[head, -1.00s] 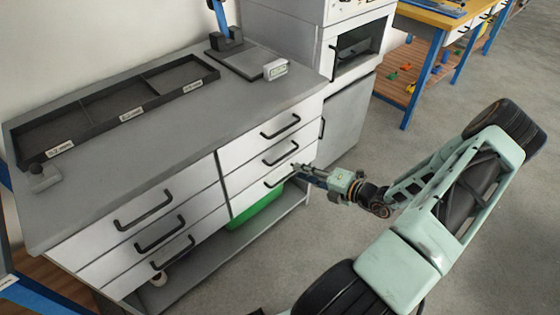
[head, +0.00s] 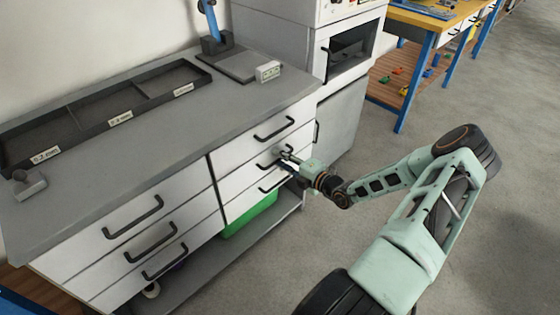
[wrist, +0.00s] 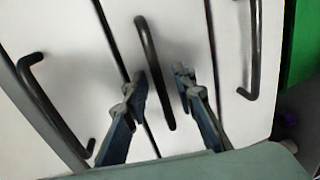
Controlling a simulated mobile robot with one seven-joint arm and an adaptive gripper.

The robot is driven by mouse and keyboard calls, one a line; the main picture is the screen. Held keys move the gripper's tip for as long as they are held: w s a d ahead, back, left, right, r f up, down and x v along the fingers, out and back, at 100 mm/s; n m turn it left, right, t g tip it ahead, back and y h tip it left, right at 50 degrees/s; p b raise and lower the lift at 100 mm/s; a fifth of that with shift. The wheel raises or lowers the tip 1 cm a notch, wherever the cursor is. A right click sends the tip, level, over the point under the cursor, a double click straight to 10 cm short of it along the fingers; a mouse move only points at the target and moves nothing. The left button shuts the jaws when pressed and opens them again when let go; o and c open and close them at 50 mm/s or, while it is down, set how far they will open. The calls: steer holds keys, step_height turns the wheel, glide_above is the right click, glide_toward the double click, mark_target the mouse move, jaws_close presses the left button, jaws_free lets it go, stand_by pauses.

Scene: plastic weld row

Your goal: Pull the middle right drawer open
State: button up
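The middle right drawer (head: 238,182) is a white front with a black bar handle (head: 266,163), between two similar drawers in the right column of the grey bench. It looks flush with its neighbours. My gripper (head: 284,154) is at this handle's right part, which it partly hides. In the wrist view my gripper (wrist: 161,82) is open, with one blue-grey finger on each side of the middle handle (wrist: 152,60). The handle seems closer to the left finger. Gaps show on both sides of the bar, and I cannot tell its depth between the fingers.
The top right handle (head: 274,127) and bottom right handle (head: 276,184) lie close above and below. A green bin (head: 250,215) sits on the shelf beneath. A grey cabinet (head: 338,125) stands right of the bench. Floor in front is clear.

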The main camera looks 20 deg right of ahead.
steer(key=shift+w+a, duration=0.1)
steer(key=shift+w, duration=0.1)
jaws_close()
stand_by(0.4)
